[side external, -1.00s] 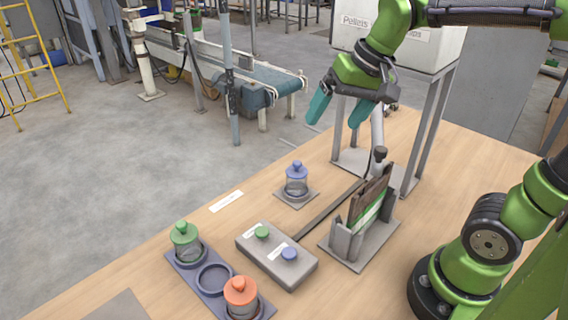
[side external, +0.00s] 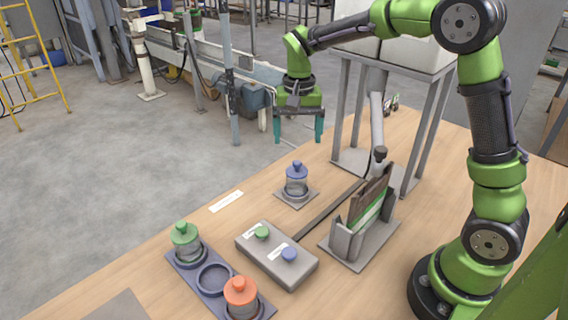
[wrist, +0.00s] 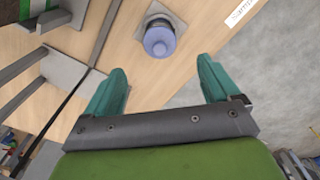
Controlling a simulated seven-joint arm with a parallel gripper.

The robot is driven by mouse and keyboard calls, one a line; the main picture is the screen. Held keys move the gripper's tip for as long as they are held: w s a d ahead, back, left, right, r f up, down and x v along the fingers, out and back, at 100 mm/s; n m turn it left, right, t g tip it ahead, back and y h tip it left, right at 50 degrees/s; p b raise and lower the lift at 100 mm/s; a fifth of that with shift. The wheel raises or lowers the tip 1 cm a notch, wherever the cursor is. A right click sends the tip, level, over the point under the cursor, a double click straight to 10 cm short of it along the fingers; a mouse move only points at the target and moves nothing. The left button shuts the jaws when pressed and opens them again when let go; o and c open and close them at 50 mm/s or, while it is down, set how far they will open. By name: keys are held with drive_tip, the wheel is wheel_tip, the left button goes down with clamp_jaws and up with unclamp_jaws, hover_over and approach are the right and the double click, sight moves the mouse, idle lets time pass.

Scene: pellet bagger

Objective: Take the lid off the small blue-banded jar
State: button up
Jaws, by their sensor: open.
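The small blue-banded jar (side external: 296,185) stands upright on a grey square plate (side external: 283,196), with its blue knobbed lid (side external: 296,170) on top. In the wrist view the lid (wrist: 159,38) is seen from above, beyond the fingertips and between their lines. My gripper (side external: 298,140) is above the jar, pointing down, with its teal fingers spread and nothing between them. It also shows in the wrist view (wrist: 162,75), open and clear of the jar.
A rack (side external: 206,292) holds a green-lidded jar (side external: 186,240) and an orange-lidded jar (side external: 241,296), with an empty ring between them. A grey button box (side external: 277,268) and a bag holder (side external: 345,245) stand nearby. The hopper frame (side external: 345,110) rises behind, to the right.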

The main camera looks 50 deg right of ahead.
sight(297, 162)
drive_tip(key=f, duration=0.9)
drive_tip(key=shift+w+d+f, duration=0.1)
drive_tip(key=shift+d, duration=0.1)
drive_tip(key=shift+c, duration=0.2)
drive_tip(key=c, duration=1.1)
